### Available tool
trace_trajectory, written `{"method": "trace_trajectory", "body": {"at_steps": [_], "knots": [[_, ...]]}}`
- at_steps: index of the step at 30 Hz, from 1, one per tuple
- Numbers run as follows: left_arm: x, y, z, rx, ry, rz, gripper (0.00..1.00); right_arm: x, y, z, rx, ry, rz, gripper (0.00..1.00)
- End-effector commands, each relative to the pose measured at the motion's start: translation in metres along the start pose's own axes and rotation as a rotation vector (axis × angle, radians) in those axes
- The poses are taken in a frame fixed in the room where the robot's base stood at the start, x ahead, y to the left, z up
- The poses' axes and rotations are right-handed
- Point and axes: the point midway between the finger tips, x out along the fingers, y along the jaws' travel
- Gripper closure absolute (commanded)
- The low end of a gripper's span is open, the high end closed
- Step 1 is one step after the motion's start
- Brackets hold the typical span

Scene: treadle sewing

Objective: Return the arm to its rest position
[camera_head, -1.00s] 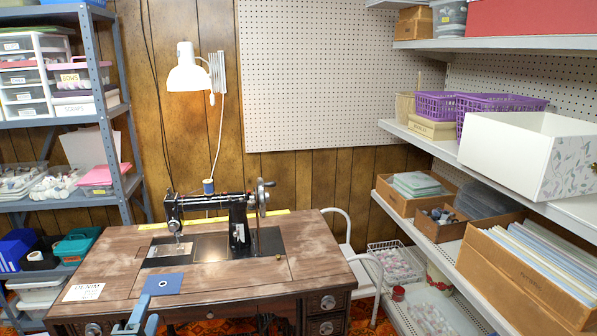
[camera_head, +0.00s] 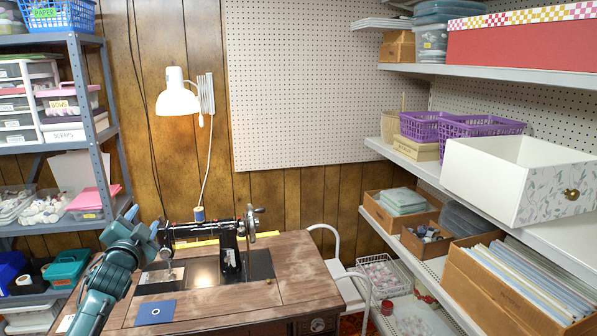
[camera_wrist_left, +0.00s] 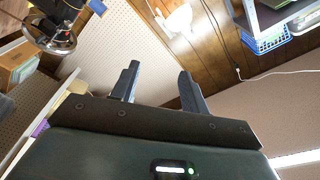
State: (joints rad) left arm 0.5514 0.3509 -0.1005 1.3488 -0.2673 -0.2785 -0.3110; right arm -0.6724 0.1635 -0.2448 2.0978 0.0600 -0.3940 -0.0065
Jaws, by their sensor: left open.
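My left gripper (camera_head: 143,217) is raised at the left of the head view, with its forearm coming up in front of the table's left side. Its fingers are apart with nothing between them. The left wrist view also shows the open fingers (camera_wrist_left: 158,86), with pegboard and wood panelling behind them. In the head view the fingers appear beside the left end of the black sewing machine (camera_head: 228,250); the gap in depth is hard to judge. My right gripper is not in view.
A blue square (camera_head: 155,312) with a white ring lies on the wooden sewing table (camera_head: 290,272). My arm covers part of the table's left side. A white lamp (camera_head: 178,95) hangs on the wall. Loaded shelves stand at left and right; a white chair (camera_head: 345,275) is right of the table.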

Motion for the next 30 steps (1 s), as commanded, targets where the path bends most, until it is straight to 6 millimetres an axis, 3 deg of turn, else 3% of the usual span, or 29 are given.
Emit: {"method": "trace_trajectory", "body": {"at_steps": [6, 14, 17, 20, 24, 30], "knots": [[-0.002, 0.026, 0.012, -0.581, -0.103, 0.115, 0.55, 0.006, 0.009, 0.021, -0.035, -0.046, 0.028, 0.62], [-0.077, 0.128, 0.034, -0.582, -0.155, 0.263, 0.55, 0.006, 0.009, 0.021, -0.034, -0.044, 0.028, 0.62], [-0.119, 0.170, 0.041, -0.591, -0.181, 0.331, 0.55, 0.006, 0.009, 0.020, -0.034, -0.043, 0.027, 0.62], [-0.174, 0.212, 0.047, -0.609, -0.215, 0.411, 0.55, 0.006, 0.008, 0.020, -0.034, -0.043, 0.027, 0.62], [-0.267, 0.263, 0.049, -0.656, -0.275, 0.527, 0.55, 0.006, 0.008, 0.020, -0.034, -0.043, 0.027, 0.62], [-0.383, 0.296, 0.040, -0.734, -0.366, 0.649, 0.55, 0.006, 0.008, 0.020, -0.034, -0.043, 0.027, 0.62]]}}
